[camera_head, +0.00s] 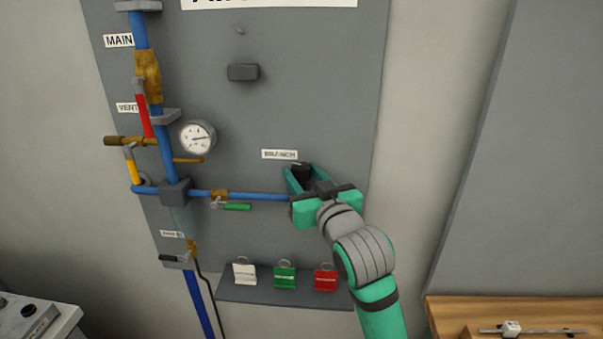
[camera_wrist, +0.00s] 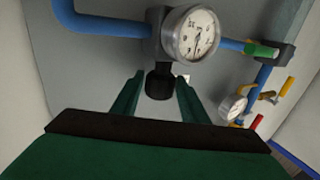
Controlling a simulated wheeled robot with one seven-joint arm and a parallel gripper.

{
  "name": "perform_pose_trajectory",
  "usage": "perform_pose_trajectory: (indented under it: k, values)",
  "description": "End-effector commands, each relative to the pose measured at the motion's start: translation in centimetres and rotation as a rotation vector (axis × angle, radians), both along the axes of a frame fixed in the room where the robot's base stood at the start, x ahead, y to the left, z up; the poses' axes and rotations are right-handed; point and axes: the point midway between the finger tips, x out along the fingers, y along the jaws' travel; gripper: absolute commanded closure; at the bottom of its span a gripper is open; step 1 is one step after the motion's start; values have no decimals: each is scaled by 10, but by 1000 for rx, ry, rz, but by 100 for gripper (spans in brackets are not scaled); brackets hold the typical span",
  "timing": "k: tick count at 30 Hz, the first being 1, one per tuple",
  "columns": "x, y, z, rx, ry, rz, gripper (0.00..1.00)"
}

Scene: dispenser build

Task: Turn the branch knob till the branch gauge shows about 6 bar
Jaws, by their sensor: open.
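My gripper (camera_head: 300,172) is at the BRANCH label (camera_head: 279,154) on the grey panel. In the wrist view my gripper (camera_wrist: 159,77) is open, with one green finger on each side of the black branch knob (camera_wrist: 158,86). Small gaps show between the fingers and the knob, so it does not look clamped. The round white branch gauge (camera_wrist: 191,33) sits just beyond the knob on the blue pipe. Its needle shows, but the numbers are too small to read surely. In the head view my gripper hides this gauge.
A second gauge (camera_head: 197,137) is at the left of the panel. A green-handled valve (camera_head: 233,207) is on the pipe left of my gripper. White, green (camera_head: 284,277) and red tags hang below. The panel right of my arm is clear.

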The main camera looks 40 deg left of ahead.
Motion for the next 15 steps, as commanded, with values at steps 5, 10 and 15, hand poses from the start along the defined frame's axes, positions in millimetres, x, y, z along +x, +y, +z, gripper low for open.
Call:
perform_pose_trajectory:
  k: [5,10,15]
  values:
    - [6,9,-1,-1,1,0,60]
    - [8,8,-1,0,1,-4,60]
    - [9,7,0,1,1,-6,72]
